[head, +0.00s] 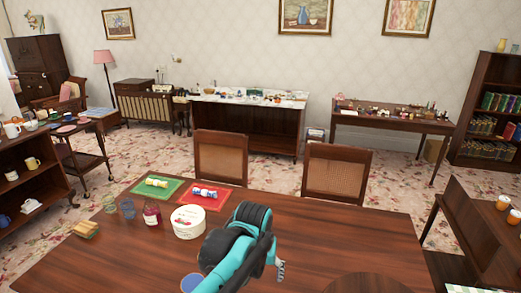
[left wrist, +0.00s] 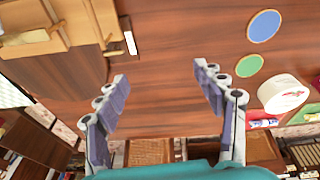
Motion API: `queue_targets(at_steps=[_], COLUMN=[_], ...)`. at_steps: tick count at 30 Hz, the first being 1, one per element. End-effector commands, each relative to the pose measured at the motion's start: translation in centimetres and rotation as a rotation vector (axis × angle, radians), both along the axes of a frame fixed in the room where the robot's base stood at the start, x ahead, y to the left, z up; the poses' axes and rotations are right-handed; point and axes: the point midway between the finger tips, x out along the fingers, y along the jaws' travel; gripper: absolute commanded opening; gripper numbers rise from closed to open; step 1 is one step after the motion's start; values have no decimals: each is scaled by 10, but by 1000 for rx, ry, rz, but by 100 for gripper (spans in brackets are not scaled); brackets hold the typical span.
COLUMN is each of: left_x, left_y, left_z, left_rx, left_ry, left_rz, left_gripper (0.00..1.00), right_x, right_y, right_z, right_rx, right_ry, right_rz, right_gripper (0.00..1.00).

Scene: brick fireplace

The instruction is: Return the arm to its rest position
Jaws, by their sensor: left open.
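My left arm, teal and black, reaches over the dark wooden table (head: 330,235) in the head view. Its gripper (head: 280,268) is partly hidden behind the arm there. In the left wrist view the left gripper (left wrist: 160,75) has its two grey fingers wide apart. Nothing is between them but bare table top behind. My right gripper is in neither view.
A white round tub (head: 188,221), a dark red jar (head: 151,214), a green mat (head: 170,193) and a red mat (head: 217,203) lie left of the arm. A blue disc (left wrist: 264,26) and a green disc (left wrist: 248,65) are near. Two chairs (head: 336,173) stand behind. The table's right side looks mostly clear.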

Motion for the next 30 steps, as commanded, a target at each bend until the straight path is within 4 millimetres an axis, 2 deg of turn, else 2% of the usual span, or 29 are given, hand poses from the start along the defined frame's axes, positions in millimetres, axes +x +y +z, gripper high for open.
queue_targets(at_steps=[1,3,8,12,15,19,30], left_x=[-12,-28,-68,-102,-121,-135,-140], left_y=[25,53,110,149,167,181,186], left_z=[6,12,13,3,-7,-17,-21], left_rx=[-8,-18,-27,-21,-12,-3,2], left_ry=[-32,-81,-195,-289,-343,-389,-406], left_rz=[23,47,104,148,174,194,200], left_gripper=[69,69,69,69,69,69,69], right_x=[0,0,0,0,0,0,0], right_y=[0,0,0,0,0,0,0], right_z=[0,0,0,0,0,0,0], right_rx=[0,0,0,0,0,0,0], right_ry=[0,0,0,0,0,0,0], right_rz=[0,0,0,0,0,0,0], right_gripper=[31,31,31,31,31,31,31])
